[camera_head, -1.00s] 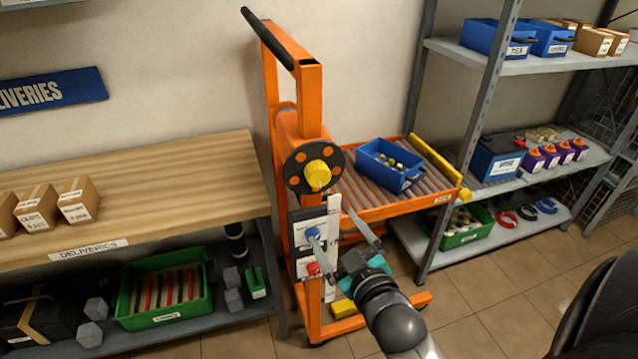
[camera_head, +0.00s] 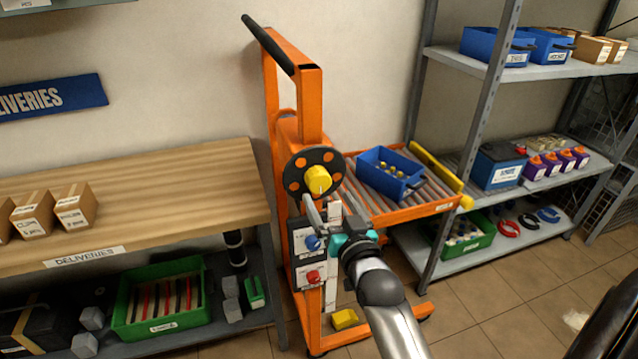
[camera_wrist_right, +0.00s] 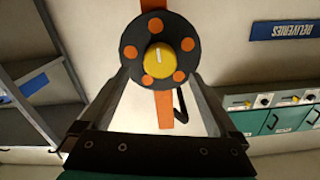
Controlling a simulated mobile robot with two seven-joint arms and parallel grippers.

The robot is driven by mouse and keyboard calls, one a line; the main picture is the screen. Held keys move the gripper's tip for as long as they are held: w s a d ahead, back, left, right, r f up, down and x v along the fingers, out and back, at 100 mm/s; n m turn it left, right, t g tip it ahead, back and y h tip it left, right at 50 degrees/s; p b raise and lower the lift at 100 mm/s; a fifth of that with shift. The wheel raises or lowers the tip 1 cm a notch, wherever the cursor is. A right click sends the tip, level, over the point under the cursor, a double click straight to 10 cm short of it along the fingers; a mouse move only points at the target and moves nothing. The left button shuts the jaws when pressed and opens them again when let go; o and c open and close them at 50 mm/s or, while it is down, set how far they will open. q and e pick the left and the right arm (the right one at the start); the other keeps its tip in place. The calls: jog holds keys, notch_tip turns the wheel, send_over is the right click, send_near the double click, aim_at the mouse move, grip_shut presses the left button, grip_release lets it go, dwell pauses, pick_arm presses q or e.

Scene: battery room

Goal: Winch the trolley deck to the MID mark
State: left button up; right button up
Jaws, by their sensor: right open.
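The orange trolley (camera_head: 312,110) stands between bench and shelf rack. Its roller deck (camera_head: 428,209) carries a blue crate (camera_head: 390,182) of small yellow-topped items. A dark winch wheel with orange spots (camera_head: 297,172) and a yellow hub knob (camera_head: 317,180) is on the mast; in the right wrist view the wheel (camera_wrist_right: 133,72) and knob (camera_wrist_right: 160,60) face me. My right gripper (camera_head: 321,206) is open and empty, just below the knob; in the right wrist view its fingers (camera_wrist_right: 159,80) flank the wheel's lower part. A white strip (camera_head: 331,285) runs down the mast; its marks are unreadable.
A panel with a blue knob (camera_head: 312,242) and a red knob (camera_head: 313,277) sits below the wheel, close to my gripper. The wooden bench (camera_head: 150,180) is left; the shelf rack (camera_head: 478,140) is right. A yellow block (camera_head: 344,319) lies at the trolley base.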

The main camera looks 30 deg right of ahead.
aim_at(321, 185)
jog(key=x, duration=0.7)
jog(key=shift+w+b, duration=0.2)
jog(key=shift+b, duration=0.2)
jog(key=c, duration=1.4)
jog(key=n+p, duration=0.3)
jog(key=shift+r+n, duration=0.1)
jog(key=shift+n, duration=0.3)
jog(key=shift+n+p, duration=0.9)
jog(key=shift+n, duration=0.5)
